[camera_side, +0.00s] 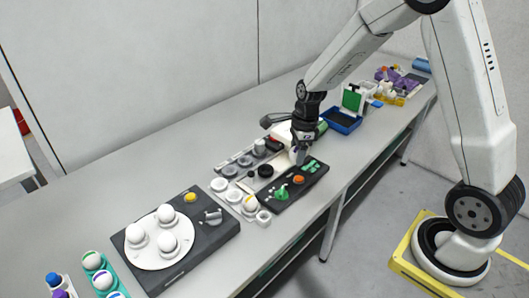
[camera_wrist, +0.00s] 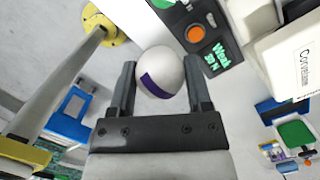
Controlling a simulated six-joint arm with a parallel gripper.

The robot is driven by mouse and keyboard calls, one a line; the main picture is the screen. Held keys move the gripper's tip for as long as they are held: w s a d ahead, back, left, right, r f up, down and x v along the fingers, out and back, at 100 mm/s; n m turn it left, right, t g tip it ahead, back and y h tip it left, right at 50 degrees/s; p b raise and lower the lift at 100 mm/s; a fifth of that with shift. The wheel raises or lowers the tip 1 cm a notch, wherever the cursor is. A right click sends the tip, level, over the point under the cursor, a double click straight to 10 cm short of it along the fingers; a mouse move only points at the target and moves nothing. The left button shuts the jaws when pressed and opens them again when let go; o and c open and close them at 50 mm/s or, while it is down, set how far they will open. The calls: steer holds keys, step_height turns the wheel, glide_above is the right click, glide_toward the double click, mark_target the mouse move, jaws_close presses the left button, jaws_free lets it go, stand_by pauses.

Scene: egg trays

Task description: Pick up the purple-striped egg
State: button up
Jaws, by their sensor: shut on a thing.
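The purple-striped egg (camera_wrist: 165,65) is white with a dark purple band. In the wrist view it sits between the two fingers of my gripper (camera_wrist: 159,72), which touch it on both sides. In the side view my gripper (camera_side: 300,152) points down over the panels at the middle of the table. The egg is mostly hidden there, and I cannot tell its height above the surface.
A dark board with a white round plate (camera_side: 151,251) holding white eggs lies at the left front. A teal tray (camera_side: 113,270) with banded eggs is at the lower left. A black panel (camera_side: 316,173) lies below my gripper. A blue box (camera_side: 341,124) stands behind.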

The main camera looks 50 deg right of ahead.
steer(key=shift+s+r, duration=0.1)
steer(key=shift+s, duration=0.15)
steer(key=shift+w, duration=0.1)
stand_by(0.5)
steer(key=w+d+f, duration=0.1)
steer(key=w+f, duration=0.1)
steer(key=w, duration=1)
steer(key=shift+w+d, duration=0.15)
steer(key=shift+w, duration=0.2)
steer(key=w+f, duration=0.4)
steer(key=w, duration=0.5)
steer(key=shift+d, duration=0.15)
steer(key=shift+w+f, duration=0.45)
steer(key=shift+w, duration=0.25)
steer(key=shift+w+f, duration=0.1)
steer(key=shift+w, duration=0.05)
steer(key=shift+f, duration=0.2)
steer(key=shift+f, duration=2.95)
